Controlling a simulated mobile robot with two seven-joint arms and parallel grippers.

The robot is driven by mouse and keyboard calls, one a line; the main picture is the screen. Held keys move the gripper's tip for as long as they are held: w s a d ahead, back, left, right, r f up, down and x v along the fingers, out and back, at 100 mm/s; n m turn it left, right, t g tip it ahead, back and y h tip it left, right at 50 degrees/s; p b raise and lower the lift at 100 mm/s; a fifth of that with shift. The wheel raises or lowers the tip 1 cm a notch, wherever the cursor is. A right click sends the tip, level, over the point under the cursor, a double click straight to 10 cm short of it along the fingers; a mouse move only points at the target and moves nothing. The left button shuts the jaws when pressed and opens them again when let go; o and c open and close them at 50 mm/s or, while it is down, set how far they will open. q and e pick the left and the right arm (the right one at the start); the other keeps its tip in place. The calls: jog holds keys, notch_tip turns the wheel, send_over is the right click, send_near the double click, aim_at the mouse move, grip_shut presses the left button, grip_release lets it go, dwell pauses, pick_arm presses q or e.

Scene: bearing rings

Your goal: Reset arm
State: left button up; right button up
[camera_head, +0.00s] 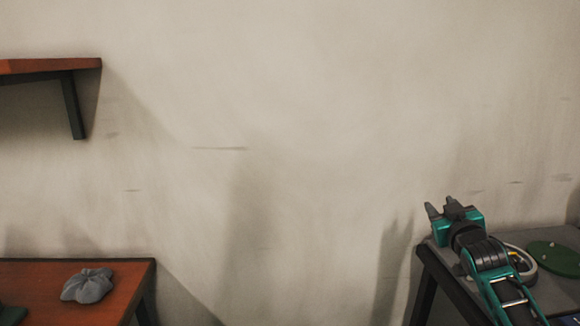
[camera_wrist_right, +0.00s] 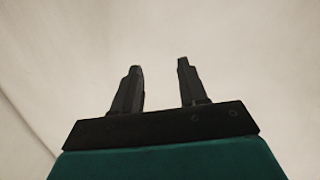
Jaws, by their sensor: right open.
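My right gripper (camera_head: 442,207) is at the lower right of the head view, raised in front of the wall and over the left edge of the grey table. Its two dark fingers are apart, and nothing is between them. In the right wrist view the open fingers (camera_wrist_right: 161,85) point at a bare pale surface. A light ring (camera_head: 531,264) shows partly behind my right arm on the grey table; the arm hides the rest of it. My left gripper is not in view.
The grey table (camera_head: 555,290) at right also bears a flat green piece (camera_head: 556,258). At left, a red-brown table (camera_head: 120,280) holds a grey lumpy object (camera_head: 88,285). A red-brown shelf (camera_head: 60,65) is on the wall above. The space between the tables is clear.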

jog(key=s+a+f+g+y, duration=0.1)
jog(key=s+a+f+g, duration=0.1)
jog(key=s+a+f, duration=0.6)
jog(key=s+a+f+g+y, duration=0.1)
jog(key=s+f+y, duration=0.1)
jog(key=s+f, duration=0.75)
jog(key=s+a+f+g, duration=0.1)
jog(key=s+a+f, duration=0.1)
jog(key=s+f, duration=0.2)
jog(key=s+a+f+g, duration=0.1)
jog(key=s+a+f, duration=0.2)
jog(key=s, duration=0.6)
jog(key=s+a+f+g, duration=0.2)
jog(key=s+a+f, duration=0.1)
jog(key=s+f, duration=0.2)
jog(key=shift+s+y, duration=0.4)
jog(key=shift+s, duration=0.65)
